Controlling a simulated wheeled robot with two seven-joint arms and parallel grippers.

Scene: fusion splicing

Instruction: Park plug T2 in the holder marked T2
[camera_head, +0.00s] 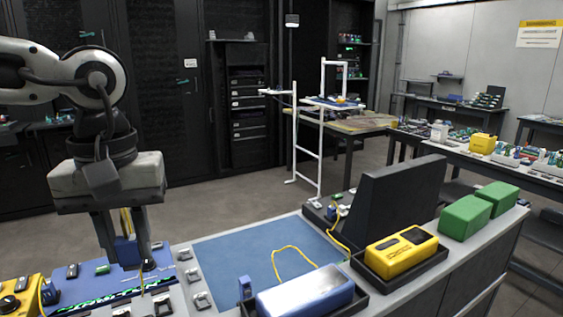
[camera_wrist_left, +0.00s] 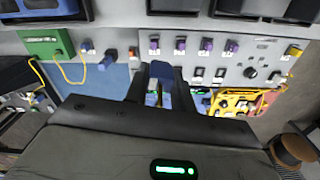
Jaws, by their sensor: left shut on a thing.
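My left gripper (camera_head: 122,258) points down over the left end of the bench, beside the blue mat. It is shut on a blue plug (camera_head: 124,249), with a yellow cable (camera_head: 126,221) showing above it. In the left wrist view, the fingers (camera_wrist_left: 158,88) close around a blue piece with a pale, greenish part beside it. Small grey holders (camera_head: 191,276) stand in a line along the mat's left edge. The markings are too small to read, so I cannot tell which holder is T2. My right gripper is not in view.
The blue mat (camera_head: 262,248) is mostly clear, with a loop of yellow cable (camera_head: 290,249). A blue-topped box (camera_head: 305,292), a yellow device (camera_head: 400,250) and green boxes (camera_head: 465,217) stand to the right. A blue board (camera_head: 75,291) and yellow unit (camera_head: 20,296) are at lower left.

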